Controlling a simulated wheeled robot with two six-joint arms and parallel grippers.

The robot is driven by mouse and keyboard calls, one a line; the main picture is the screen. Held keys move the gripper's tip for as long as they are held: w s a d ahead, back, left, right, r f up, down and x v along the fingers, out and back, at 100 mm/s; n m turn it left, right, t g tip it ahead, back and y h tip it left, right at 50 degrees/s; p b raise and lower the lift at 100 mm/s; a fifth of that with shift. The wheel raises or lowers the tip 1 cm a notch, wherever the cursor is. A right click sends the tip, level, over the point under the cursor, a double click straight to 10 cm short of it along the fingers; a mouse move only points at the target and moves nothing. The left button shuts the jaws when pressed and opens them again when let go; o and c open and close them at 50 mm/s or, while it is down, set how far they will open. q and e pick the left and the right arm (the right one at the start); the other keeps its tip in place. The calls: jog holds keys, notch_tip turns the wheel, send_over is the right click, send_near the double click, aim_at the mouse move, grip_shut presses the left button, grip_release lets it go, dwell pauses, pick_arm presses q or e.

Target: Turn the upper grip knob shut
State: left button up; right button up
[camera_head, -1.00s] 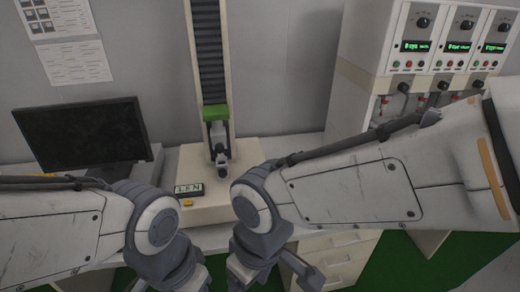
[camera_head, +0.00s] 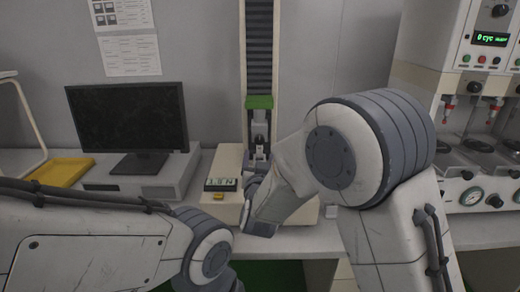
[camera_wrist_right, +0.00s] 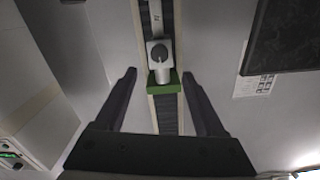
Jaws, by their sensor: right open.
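The testing machine's column (camera_head: 259,45) stands at the back wall, with a green crosshead (camera_head: 259,102) on it. The grey upper grip (camera_head: 260,129) hangs just below the crosshead. In the right wrist view the picture is upside down: the green crosshead (camera_wrist_right: 165,84) lies between the fingers, and the upper grip with its round dark knob (camera_wrist_right: 159,53) shows beyond the fingertips. My right gripper (camera_wrist_right: 159,73) is open and empty, facing the grip and apart from it. In the head view my right arm hides the lower grip area partly. My left gripper is out of view.
A small display box (camera_head: 221,184) sits on the machine base (camera_head: 228,160). A monitor (camera_head: 128,118) and a yellow tray (camera_head: 60,172) stand to the left. A multi-station tester (camera_head: 470,85) stands at the right. My left forearm crosses the lower left.

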aim_at(260, 141)
jog(key=w+p, duration=0.1)
jog(key=w, duration=0.9)
jog(key=shift+w+r+p, duration=0.1)
jog(key=shift+p, duration=0.3)
